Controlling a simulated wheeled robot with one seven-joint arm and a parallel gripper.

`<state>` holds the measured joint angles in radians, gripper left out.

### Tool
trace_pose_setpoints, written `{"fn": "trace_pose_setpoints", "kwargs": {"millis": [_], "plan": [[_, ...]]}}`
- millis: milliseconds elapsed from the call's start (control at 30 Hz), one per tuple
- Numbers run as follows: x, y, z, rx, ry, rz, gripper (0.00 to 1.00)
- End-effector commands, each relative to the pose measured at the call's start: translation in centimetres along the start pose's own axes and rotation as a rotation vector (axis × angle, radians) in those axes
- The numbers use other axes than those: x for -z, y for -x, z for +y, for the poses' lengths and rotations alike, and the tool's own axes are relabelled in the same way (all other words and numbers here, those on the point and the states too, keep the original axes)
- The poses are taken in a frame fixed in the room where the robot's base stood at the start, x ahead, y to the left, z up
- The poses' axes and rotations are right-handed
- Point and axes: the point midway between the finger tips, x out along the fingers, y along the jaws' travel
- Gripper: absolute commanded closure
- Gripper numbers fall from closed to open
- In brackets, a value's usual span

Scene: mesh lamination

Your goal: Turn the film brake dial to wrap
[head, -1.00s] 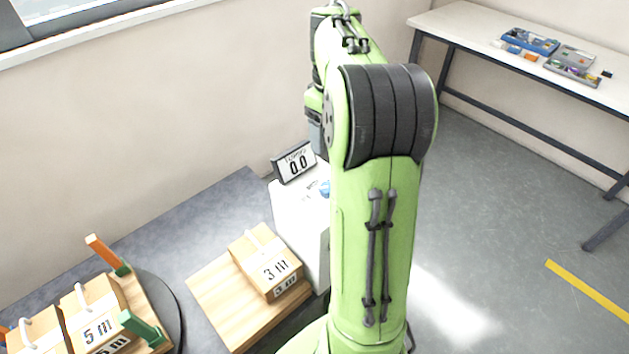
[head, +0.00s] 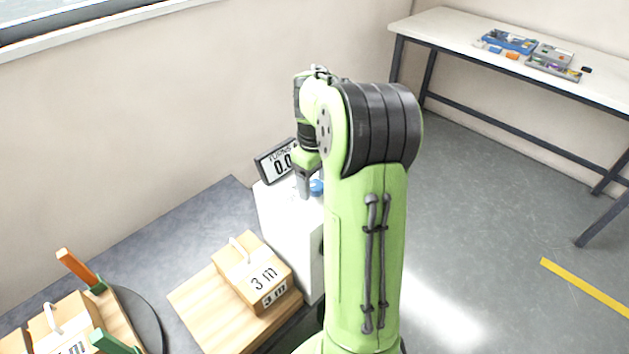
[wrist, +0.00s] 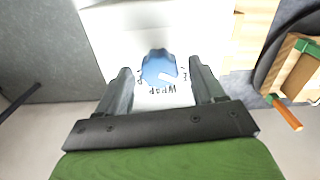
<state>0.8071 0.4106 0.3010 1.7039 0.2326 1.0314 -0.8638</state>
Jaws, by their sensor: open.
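The film brake dial is a blue scalloped knob (wrist: 158,67) with a white pointer mark on top of a white cabinet (wrist: 125,25). In the wrist view the word WRAP shows on the cabinet top, just on the gripper's side of the dial. The white pointer aims to the lower right in that view, beside WRAP. Other lettering at the dial's sides is partly hidden. My gripper (wrist: 160,79) is open, with one finger on each side of the dial and gaps to both. In the head view the dial (head: 316,187) shows beside my gripper (head: 303,194).
A display (head: 277,161) stands behind the dial on the cabinet. A wooden box marked 3 m (head: 252,272) sits on a board left of the cabinet. A round dark turntable (head: 143,308) holds boxes and posts at lower left. A workbench (head: 440,28) stands at back right.

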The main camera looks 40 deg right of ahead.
Motion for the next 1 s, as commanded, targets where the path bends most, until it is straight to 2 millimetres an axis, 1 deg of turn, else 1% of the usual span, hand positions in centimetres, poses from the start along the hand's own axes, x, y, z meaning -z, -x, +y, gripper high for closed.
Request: {"fn": "trace_pose_setpoints", "kwargs": {"millis": [33,367,667,867,1000], "plan": [[0.0,0.04,0.0,0.0,0.0,0.0,0.37],[0.0,0.06,0.0,0.0,0.0,0.0,0.87],[-0.01,0.12,0.0,0.0,-0.035,0.0,0.88],[-0.04,0.2,0.01,0.001,-0.141,-0.002,0.88],[0.01,0.26,0.03,0.0,-0.253,0.0,0.88]]}}
